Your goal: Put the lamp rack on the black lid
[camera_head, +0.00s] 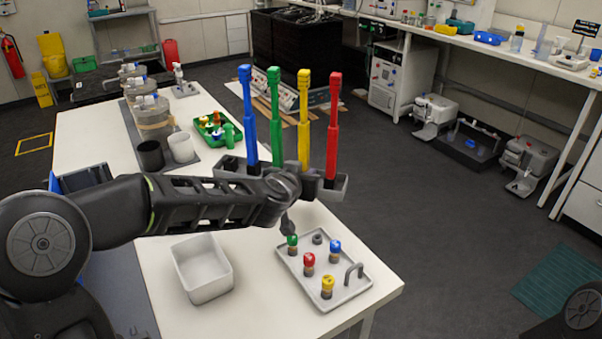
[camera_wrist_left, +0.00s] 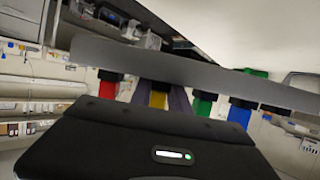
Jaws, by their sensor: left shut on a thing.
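The lamp rack (camera_head: 336,189), a grey bar carrying tall blue, green, yellow and red rods, is upright above the white table's right edge in the head view. My left gripper (camera_head: 303,186) is shut on its bar near the middle, and my wrist hides part of the bar. In the left wrist view the rack's grey bar (camera_wrist_left: 210,76) crosses in front of the gripper (camera_wrist_left: 162,97), with the coloured pieces showing beneath. The large black box (camera_head: 290,48) at the back has a dark top, possibly the black lid; I cannot tell for certain. My right gripper is out of view.
On the white table (camera_head: 180,225) are a white bin (camera_head: 203,270), a grey tray (camera_head: 345,290) with coloured knobs, a green tray (camera_head: 214,138), black and white cups and glass vessels.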

